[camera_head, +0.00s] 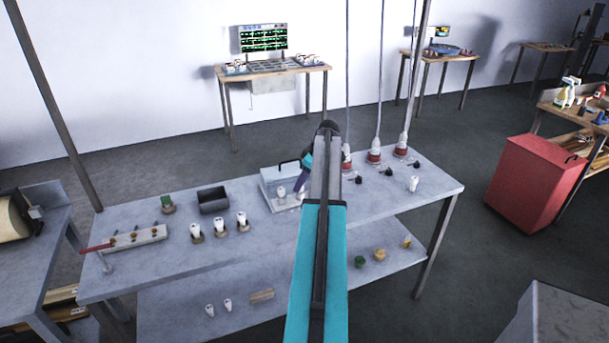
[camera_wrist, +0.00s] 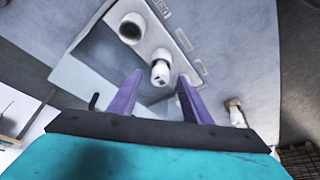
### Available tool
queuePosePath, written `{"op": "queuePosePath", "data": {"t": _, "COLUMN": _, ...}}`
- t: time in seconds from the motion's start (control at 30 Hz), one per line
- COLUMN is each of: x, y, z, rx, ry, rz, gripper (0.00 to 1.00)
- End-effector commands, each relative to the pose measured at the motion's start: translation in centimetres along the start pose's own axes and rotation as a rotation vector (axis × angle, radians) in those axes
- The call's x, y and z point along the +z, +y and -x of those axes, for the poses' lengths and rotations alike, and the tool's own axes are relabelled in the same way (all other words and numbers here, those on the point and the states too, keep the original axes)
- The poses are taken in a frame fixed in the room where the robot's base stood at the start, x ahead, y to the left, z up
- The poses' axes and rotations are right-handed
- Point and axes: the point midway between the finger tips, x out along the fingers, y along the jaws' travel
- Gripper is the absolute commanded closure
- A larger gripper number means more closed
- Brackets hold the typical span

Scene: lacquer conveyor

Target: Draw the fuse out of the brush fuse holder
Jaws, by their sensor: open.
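A white fuse (camera_wrist: 160,73) stands in a socket of a pale holder plate (camera_wrist: 150,45) in the wrist view. A second socket (camera_wrist: 130,29) beside it is dark and looks empty. Small labels on the plate are too small to read. My gripper (camera_wrist: 161,78) is open, with its purple fingers on either side of the fuse in the picture; I cannot tell whether they touch it. My gripper there is mostly hidden by the arm; one purple finger (camera_head: 303,186) shows.
Several white pieces (camera_head: 220,226) stand to the left, near a dark bin (camera_head: 212,200). Another white piece (camera_head: 413,184) stands at the right. Red-based hanging fittings (camera_head: 374,156) line the bench's back edge.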

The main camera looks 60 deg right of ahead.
Motion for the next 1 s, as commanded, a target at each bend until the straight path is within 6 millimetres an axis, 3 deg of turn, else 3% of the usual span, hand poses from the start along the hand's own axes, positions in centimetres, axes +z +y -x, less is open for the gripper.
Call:
{"op": "queuePosePath", "data": {"t": 0.4, "x": -0.04, "y": -0.03, "z": -0.57, "rx": 0.0, "ry": 0.0, "rz": 0.001, "gripper": 0.55}}
{"op": "queuePosePath", "data": {"t": 0.67, "x": -0.07, "y": -0.05, "z": -0.56, "rx": 0.0, "ry": 0.0, "rz": 0.001, "gripper": 0.98}}
{"op": "queuePosePath", "data": {"t": 0.7, "x": -0.07, "y": -0.05, "z": -0.56, "rx": 0.0, "ry": 0.0, "rz": 0.001, "gripper": 0.79}}
{"op": "queuePosePath", "data": {"t": 0.83, "x": -0.16, "y": -0.05, "z": -0.59, "rx": -0.001, "ry": 0.0, "rz": 0.002, "gripper": 1.0}}
{"op": "queuePosePath", "data": {"t": 1.0, "x": -0.21, "y": -0.04, "z": -0.5, "rx": -0.001, "ry": 0.001, "rz": 0.002, "gripper": 1.0}}
